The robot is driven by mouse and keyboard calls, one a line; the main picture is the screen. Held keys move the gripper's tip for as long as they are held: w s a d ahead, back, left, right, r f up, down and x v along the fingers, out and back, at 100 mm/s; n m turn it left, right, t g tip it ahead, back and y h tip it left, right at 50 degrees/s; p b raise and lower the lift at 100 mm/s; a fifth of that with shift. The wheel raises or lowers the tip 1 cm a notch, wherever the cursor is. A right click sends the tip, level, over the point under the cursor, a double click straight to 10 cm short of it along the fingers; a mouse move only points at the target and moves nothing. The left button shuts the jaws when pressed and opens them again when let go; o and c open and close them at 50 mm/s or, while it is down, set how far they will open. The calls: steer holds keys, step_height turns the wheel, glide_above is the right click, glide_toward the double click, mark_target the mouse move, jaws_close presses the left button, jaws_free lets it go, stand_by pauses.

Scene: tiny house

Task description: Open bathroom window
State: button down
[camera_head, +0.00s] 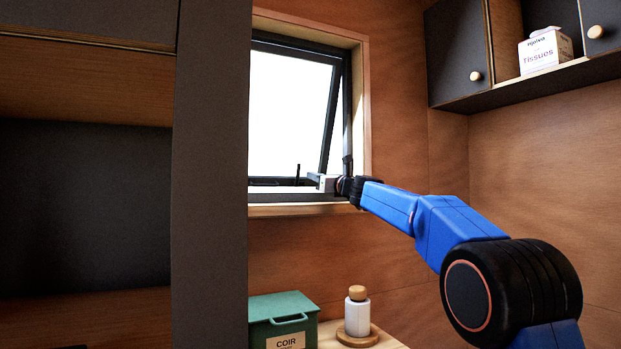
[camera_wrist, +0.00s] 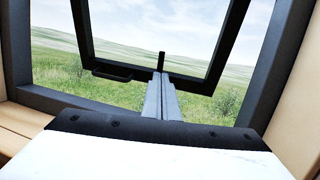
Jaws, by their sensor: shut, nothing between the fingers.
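The bathroom window (camera_head: 330,110) has a dark frame in a wooden surround. Its sash is tilted outward, with a gap between its lower rail and the sill. In the wrist view the sash (camera_wrist: 215,72) shows with a dark handle (camera_wrist: 112,74) on its lower rail, left of my fingers. My gripper (camera_head: 299,178) reaches into the window opening just above the sill. It is shut and empty. In the wrist view the fingers of my gripper (camera_wrist: 161,75) point out at the lower rail, right of the handle. I cannot tell whether they touch the rail.
A dark cabinet side panel (camera_head: 210,180) stands close on the left and hides part of the window. Below are a green COIR box (camera_head: 284,312) and a white bottle (camera_head: 357,313) on a wooden counter. A wall cabinet (camera_head: 458,55) with a tissue box (camera_head: 545,50) hangs upper right.

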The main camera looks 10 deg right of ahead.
steer(key=v, duration=0.7)
steer(key=shift+s+d+f, duration=0.1)
steer(key=shift+s+f, duration=0.05)
steer(key=shift+f, duration=0.3)
steer(key=s+a+f+n+g+h, duration=0.1)
steer(key=s+f+n+g, duration=0.3)
steer(key=s+f+n, duration=0.65)
steer(key=s+a+f+n+g+h, duration=0.1)
steer(key=s+f+n+g, duration=0.35)
steer(key=s+f, duration=1)
steer(key=s+d+f+n+g+h, duration=0.1)
steer(key=s+d+f+n, duration=0.3)
steer(key=s+f, duration=0.5)
steer(key=s+d+f+n+g+h, duration=0.2)
steer(key=s+d+f+n+h, duration=0.2)
steer(key=s+f, duration=0.4)
steer(key=s+d+f+n+g+h, duration=0.1)
steer(key=s+d+f+n+h, duration=0.2)
steer(key=s, duration=1.6)
steer(key=d+f+n, duration=0.3)
steer(key=f, duration=0.3)
steer(key=shift+d+f, duration=0.35)
steer(key=shift+d, duration=0.05)
steer(key=shift+w+g, duration=0.15)
steer(key=shift+g, duration=0.1)
